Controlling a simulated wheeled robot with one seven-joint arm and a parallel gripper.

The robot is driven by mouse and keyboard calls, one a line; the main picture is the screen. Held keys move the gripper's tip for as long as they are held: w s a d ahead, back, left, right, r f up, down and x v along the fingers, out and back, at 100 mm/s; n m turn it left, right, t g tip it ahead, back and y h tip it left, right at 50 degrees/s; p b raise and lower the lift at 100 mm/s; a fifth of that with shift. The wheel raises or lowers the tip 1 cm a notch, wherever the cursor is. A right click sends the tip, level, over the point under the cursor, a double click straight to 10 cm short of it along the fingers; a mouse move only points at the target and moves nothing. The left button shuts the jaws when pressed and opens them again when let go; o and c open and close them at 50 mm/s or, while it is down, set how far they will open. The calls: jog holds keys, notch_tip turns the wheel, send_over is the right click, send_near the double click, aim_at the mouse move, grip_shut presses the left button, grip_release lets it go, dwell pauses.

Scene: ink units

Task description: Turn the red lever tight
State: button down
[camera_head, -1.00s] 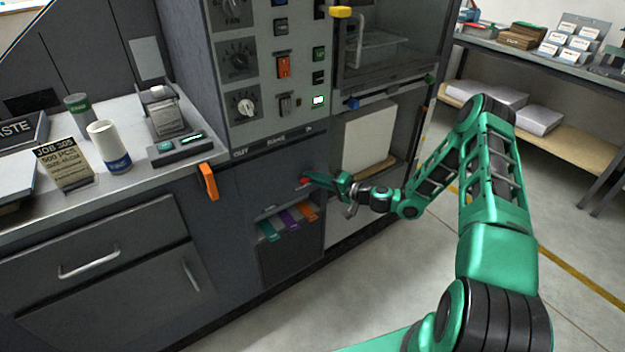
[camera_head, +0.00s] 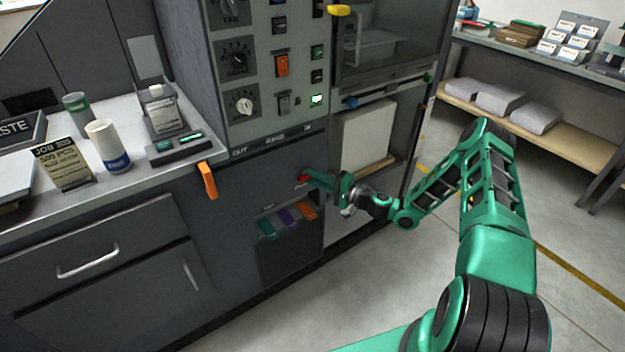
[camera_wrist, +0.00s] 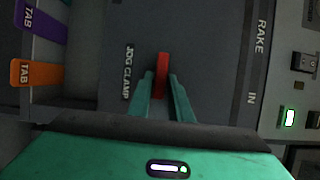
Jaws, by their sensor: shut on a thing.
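The red lever (camera_wrist: 162,72) stands out from the dark grey panel beside the "JOG CLAMP" label in the wrist view. In the head view only a bit of the red lever (camera_head: 303,178) shows at the fingertips. My gripper (camera_wrist: 161,84) has its two green fingers on either side of the lever and is shut on it. In the head view my gripper (camera_head: 312,176) reaches the panel from the right. The fingers cover part of the lever, and the wrist view shows it lined up along the fingers.
Teal, purple and orange tabs (camera_head: 286,217) sit in a recess just below the lever. An orange handle (camera_head: 208,180) sticks out to the left. Knobs and switches (camera_head: 282,66) fill the panel above. An open bay with a white stack (camera_head: 368,137) lies to the right.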

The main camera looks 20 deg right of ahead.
jog(key=shift+d+f, duration=0.1)
jog(key=shift+f, duration=0.15)
jog(key=c, duration=1.7)
grip_release()
jog(key=shift+r, duration=0.1)
jog(key=v, duration=1)
jog(key=shift+s+d, duration=0.25)
jog(key=shift+a, duration=0.1)
